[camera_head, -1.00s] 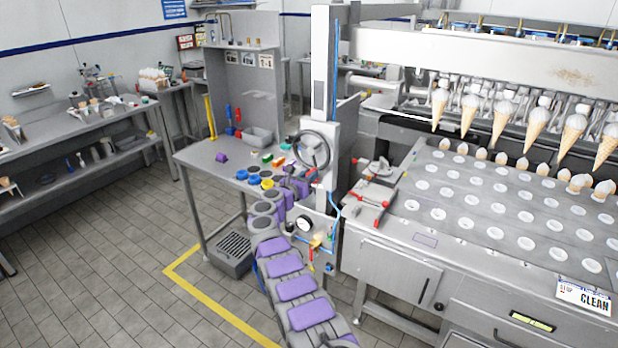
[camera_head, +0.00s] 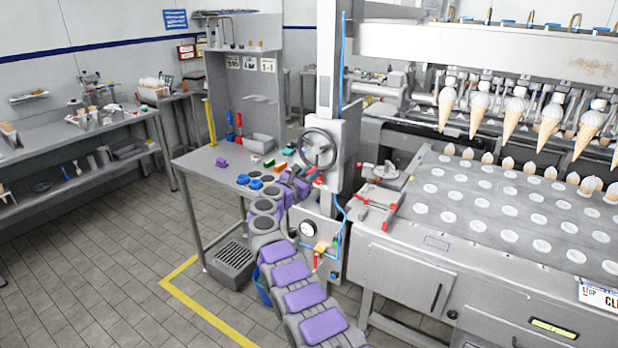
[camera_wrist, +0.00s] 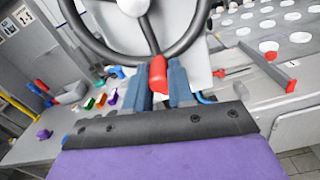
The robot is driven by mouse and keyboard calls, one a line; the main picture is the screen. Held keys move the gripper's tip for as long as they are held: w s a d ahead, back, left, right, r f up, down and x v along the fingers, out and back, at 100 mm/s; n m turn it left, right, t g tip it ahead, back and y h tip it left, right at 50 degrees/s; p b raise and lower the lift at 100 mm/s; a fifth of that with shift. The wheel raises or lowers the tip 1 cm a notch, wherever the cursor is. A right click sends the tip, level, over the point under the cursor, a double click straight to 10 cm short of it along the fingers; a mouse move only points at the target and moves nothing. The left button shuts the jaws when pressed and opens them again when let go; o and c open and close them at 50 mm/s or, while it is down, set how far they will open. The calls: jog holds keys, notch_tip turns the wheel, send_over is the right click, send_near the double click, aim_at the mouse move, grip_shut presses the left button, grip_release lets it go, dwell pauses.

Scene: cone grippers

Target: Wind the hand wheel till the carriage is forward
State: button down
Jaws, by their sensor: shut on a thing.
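The dark hand wheel (camera_head: 333,151) is upright on a pale housing on the column. In the wrist view its rim and spokes (camera_wrist: 189,37) fill the top. A red handle (camera_wrist: 158,68) sits at the lower part of the wheel. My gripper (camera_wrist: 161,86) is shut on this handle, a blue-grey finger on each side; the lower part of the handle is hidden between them. In the head view my gripper (camera_head: 306,183) is small, just under the wheel. The carriage, a row of metal cone grippers (camera_head: 520,85) under a white beam, holds several cones tip down above the perforated deck.
A steel bench (camera_head: 205,170) with small coloured parts and a grey bin stands left of the wheel. A red-handled clamp (camera_head: 378,205) sits on the machine's near corner. A black grated box (camera_head: 232,262) is under the bench. Open tiled floor lies left of my arm.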

jog(key=c, duration=1)
grip_release()
jog(key=shift+a+f, duration=0.1)
jog(key=shift+a, duration=0.3)
jog(key=shift+o, duration=0.2)
jog(key=shift+d, duration=0.2)
jog(key=b+v, duration=0.1)
jog(key=v, duration=1.6)
jog(key=shift+a, duration=0.4)
